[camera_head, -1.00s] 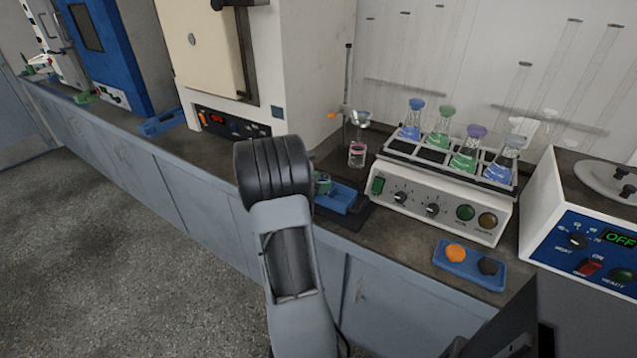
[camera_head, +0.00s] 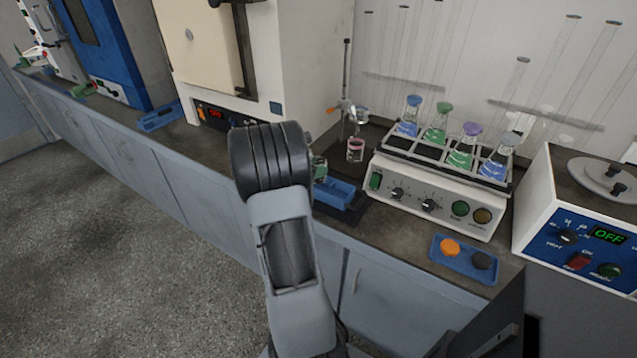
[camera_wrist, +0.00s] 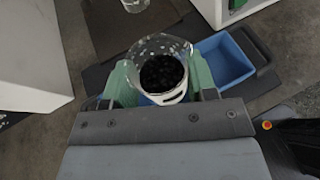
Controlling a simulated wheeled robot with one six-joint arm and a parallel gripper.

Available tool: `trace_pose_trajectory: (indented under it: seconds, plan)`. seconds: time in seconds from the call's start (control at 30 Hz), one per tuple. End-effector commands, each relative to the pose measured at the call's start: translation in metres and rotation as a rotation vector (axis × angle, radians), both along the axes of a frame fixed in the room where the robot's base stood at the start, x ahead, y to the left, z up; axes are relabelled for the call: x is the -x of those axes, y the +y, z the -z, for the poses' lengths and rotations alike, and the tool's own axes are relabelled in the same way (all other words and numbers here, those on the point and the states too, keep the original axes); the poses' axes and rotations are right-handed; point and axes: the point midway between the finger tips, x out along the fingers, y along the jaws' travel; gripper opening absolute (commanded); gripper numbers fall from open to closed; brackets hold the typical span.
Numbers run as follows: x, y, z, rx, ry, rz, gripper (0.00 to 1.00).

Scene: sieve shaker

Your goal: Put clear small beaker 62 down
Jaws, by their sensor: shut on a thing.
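The clear small beaker (camera_wrist: 162,45) is in the wrist view, with dark granules inside. My gripper (camera_wrist: 162,82) is shut on it, with one green finger on each side of the glass. Beyond and below the beaker lies a blue tray (camera_wrist: 228,58) on a dark mat; I cannot tell whether the beaker touches anything underneath. In the head view my arm hides most of the gripper (camera_head: 320,168) and I cannot make out the held beaker. The blue tray (camera_head: 341,194) shows just right of the gripper there.
A beaker with pink liquid (camera_head: 356,150) stands behind, by a stand with a funnel. To the right is a white device (camera_head: 440,195) carrying several flasks, with a small blue tray (camera_head: 465,262) in front. A cream oven (camera_head: 205,50) stands at the back left.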

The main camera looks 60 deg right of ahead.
Motion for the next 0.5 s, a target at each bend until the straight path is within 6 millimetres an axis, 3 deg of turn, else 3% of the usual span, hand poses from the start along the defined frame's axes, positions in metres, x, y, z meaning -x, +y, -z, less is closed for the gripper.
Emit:
trace_pose_trajectory:
  seconds: [0.23, 0.5]
  plan:
    - [0.007, 0.029, -0.057, 0.009, -0.008, -0.015, 0.22]
    - [0.047, 0.079, -0.096, 0.006, -0.004, -0.008, 0.22]
